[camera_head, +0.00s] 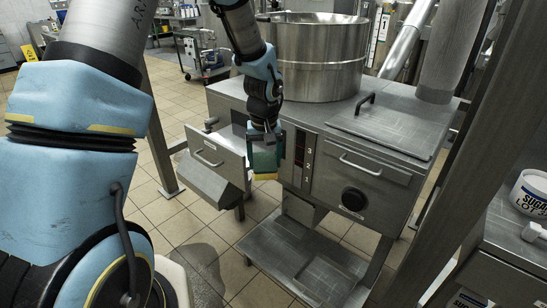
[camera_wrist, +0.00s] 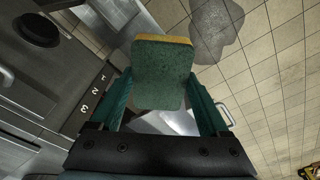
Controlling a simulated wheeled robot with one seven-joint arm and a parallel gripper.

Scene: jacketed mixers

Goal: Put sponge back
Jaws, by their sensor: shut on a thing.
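The sponge (camera_wrist: 160,72) is green with a yellow layer along one edge, and it fills the space between my fingers in the wrist view. In the head view its yellow edge (camera_head: 265,177) shows low at the tip of my arm. My gripper (camera_head: 264,165) is shut on the sponge and holds it in the air in front of the mixer cabinet, left of the numbered panel. In the wrist view the two green fingers of my gripper (camera_wrist: 161,95) stand on either side of the sponge.
A metal drawer-like box with a handle (camera_head: 207,159) juts out left of my gripper; its inside is hidden. The steel mixer bowl (camera_head: 318,55) stands on the cabinet. A closed drawer front (camera_head: 362,172) and a low metal shelf (camera_head: 300,262) are to the right and below.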

